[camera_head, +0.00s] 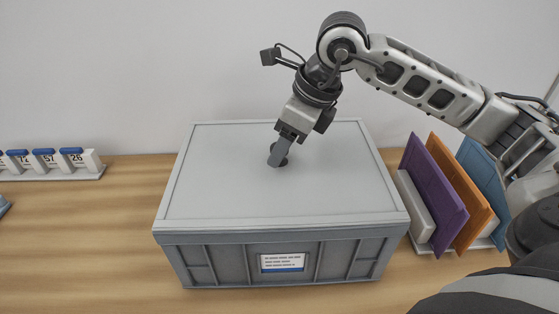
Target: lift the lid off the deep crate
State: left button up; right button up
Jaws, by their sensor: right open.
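The deep crate (222,262) is grey, with a white label (283,262) on its front, and stands on the wooden table. Its flat light-grey lid (230,185) lies on top and covers the whole opening. A small dark knob (283,162) sits near the middle of the lid, mostly hidden behind my gripper. My right gripper (277,160) points down at the knob with its fingers beside or around it; I cannot tell whether they touch it. The right gripper is open. My left gripper is not in view.
A rack of purple (432,193), orange (465,195) and blue (487,185) panels stands close to the crate's right side. A row of numbered white holders (45,165) with blue tops is at the far left. The table (110,240) left of the crate is clear.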

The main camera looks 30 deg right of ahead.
jog(key=shift+w+a+f, duration=0.2)
jog(key=shift+f, duration=0.35)
grip_shut()
jog(key=shift+r, duration=0.1)
